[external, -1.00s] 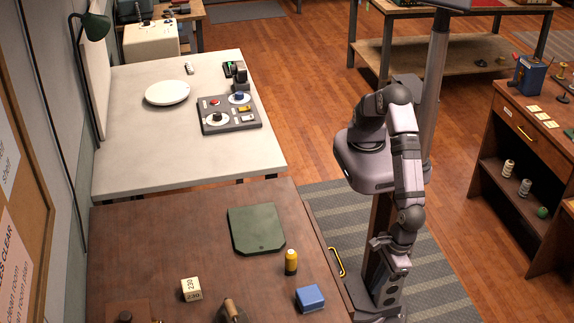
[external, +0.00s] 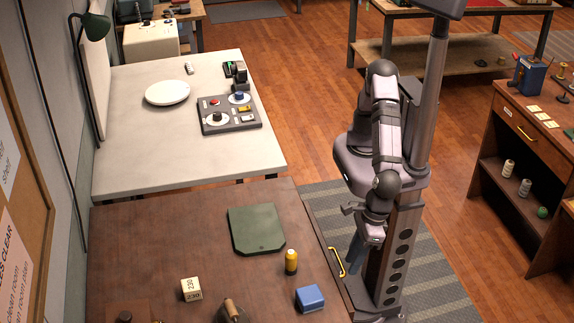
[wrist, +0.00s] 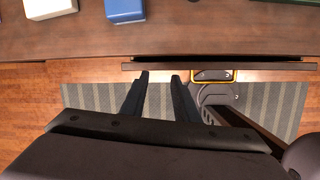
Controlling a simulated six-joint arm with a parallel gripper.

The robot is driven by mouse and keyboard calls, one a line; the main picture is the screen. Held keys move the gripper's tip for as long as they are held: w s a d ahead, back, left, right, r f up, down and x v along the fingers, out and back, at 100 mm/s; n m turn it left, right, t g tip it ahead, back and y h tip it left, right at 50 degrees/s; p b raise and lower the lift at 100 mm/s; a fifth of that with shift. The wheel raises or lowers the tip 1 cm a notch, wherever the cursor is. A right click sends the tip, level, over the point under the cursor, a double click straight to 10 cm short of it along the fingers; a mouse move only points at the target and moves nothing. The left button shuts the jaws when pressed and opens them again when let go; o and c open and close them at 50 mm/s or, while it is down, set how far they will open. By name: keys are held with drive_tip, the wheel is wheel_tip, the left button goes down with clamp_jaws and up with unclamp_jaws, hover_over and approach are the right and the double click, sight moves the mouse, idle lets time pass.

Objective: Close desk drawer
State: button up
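The brown desk (external: 150,245) fills the lower left of the external view. Its drawer has a yellow handle (external: 338,262) on the side facing my arm. In the wrist view, the drawer front (wrist: 160,66) shows as a thin strip along the desk edge, with a dark gap behind it at the right, so it stands slightly out. The handle (wrist: 215,76) is right of my fingers. My gripper (external: 354,226) is beside the desk, off the handle's far end. In the wrist view my gripper (wrist: 159,76) is open and empty, its tips just short of the drawer front; contact is unclear.
A white table (external: 185,150) adjoins behind. A striped rug (external: 435,270) covers the floor beside the desk.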

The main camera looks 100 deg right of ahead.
drive_tip(key=d+f+m, duration=0.2)
drive_tip(key=d, duration=0.5)
drive_tip(key=m, duration=1.4)
approach(340, 262)
drive_tip(key=shift+w+a+g, duration=0.1)
drive_tip(key=shift+w+g, duration=0.2)
drive_tip(key=shift+g, duration=0.1)
drive_tip(key=shift+w+f+b, duration=0.2)
drive_tip(key=shift+f, duration=1)
drive_tip(key=shift+w+f+b, duration=0.15)
drive_tip(key=shift+w+f, duration=0.1)
drive_tip(key=shift+f, duration=0.9)
drive_tip(key=shift+w+f+b, duration=0.2)
drive_tip(key=shift+f, duration=1)
clamp_jaws()
